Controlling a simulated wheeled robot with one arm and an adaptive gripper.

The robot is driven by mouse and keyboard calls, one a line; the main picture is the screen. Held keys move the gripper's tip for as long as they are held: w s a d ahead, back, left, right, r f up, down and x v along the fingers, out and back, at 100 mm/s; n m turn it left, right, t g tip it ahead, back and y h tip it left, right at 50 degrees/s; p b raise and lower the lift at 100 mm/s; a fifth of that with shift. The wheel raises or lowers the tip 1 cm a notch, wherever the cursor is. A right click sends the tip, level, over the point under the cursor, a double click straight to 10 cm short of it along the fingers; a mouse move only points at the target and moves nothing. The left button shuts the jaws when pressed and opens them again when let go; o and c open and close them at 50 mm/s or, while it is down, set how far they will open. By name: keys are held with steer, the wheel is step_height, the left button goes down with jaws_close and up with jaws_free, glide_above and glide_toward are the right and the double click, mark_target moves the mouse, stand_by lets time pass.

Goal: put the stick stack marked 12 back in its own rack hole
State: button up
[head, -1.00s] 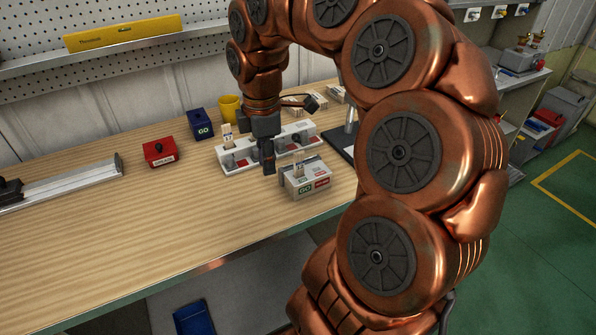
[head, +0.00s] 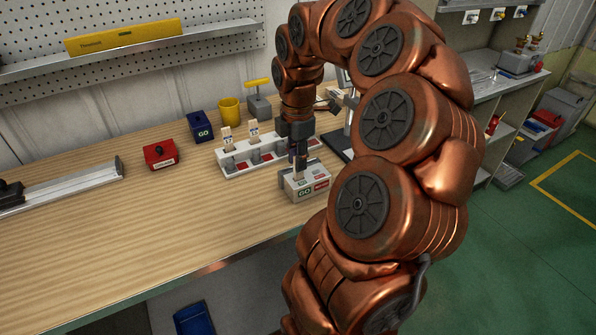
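The white rack (head: 237,168) stands on the bench with a row of holes and red and dark marks along its front. Two pale stick stacks stand upright in its left part, one at the left end (head: 227,138) and one beside it (head: 253,132). Their markings are too small to read, so I cannot tell which is 12. My gripper (head: 301,163) points down just above or behind the white GO box (head: 306,189), at the rack's right front. Its fingers look like one dark piece, and whether they hold anything is hidden. My gripper and wrist cover the rack's right part.
A red box (head: 160,154), a blue GO box (head: 200,126) and a yellow cup (head: 229,112) stand left of and behind the rack. A yellow-handled grey block (head: 258,103) stands behind it. A metal rail (head: 80,180) lies far left. The bench's front middle is clear.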

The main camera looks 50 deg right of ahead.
steer(key=shift+d+f+p, duration=0.1)
steer(key=shift+f+p, duration=0.25)
steer(key=shift+f, duration=1.35)
jaws_close()
steer(key=shift+r, duration=0.1)
